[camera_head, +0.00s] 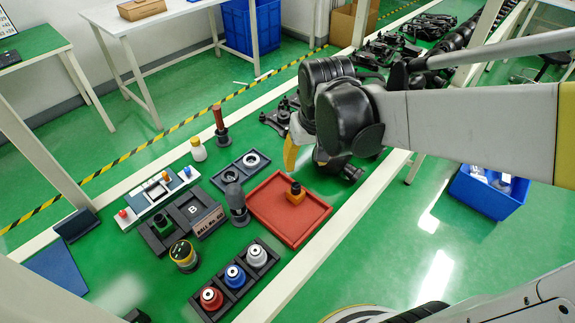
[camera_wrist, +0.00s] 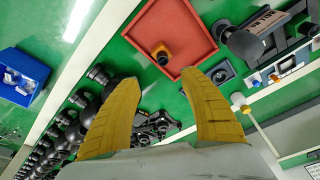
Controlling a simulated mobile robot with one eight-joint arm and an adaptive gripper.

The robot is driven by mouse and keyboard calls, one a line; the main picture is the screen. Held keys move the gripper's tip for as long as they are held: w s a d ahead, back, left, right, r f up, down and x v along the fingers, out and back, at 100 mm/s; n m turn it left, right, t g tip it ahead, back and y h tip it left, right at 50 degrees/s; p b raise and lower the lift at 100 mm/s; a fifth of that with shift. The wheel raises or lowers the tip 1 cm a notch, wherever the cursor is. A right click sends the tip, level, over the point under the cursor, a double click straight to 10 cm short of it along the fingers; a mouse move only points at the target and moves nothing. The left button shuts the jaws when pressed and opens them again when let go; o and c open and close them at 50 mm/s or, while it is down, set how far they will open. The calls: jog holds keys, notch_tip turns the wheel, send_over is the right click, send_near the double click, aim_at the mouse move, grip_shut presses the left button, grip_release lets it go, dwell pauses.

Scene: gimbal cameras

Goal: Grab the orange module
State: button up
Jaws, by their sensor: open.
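The orange module (camera_head: 296,193) is a small orange block with a dark round top. It sits in a red tray (camera_head: 262,228) on the green table, toward the tray's upper right part in the head view. In the wrist view the orange module (camera_wrist: 162,55) lies beyond the fingertips, near a corner of the red tray (camera_wrist: 206,50). My gripper (camera_wrist: 160,78) has its two yellow fingers spread wide with nothing between them. In the head view my gripper (camera_head: 291,150) hangs above the table, up from the tray and apart from the module. One finger is mostly hidden there.
A dark holder with red, blue and white round parts (camera_head: 235,274) stands below the tray. A grey cylinder (camera_head: 236,204) stands close to the tray's left edge. Black parts (camera_head: 385,50) line the table's far end. A blue bin (camera_head: 488,190) is on the floor at right.

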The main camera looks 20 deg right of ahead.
aim_at(296, 185)
jog(key=w+f+g+p, duration=0.1)
jog(key=w+f, duration=0.1)
jog(key=w+f+g+p, duration=0.1)
jog(key=w+f, duration=0.1)
jog(key=f, duration=0.1)
jog(key=shift+w+d+f+g, duration=0.1)
jog(key=shift+w+f+g, duration=0.05)
jog(key=shift+w+g, duration=0.2)
notch_tip(296, 185, down, 6)
jog(key=shift+r+b, duration=0.1)
jog(key=shift+b, duration=0.95)
jog(key=f+b, duration=0.2)
jog(key=f, duration=0.1)
jog(key=f+b, duration=0.1)
jog(key=f, duration=0.1)
jog(key=shift+a+f, duration=0.15)
jog(key=shift+a, duration=0.15)
jog(key=shift+s, duration=0.1)
grip_shut()
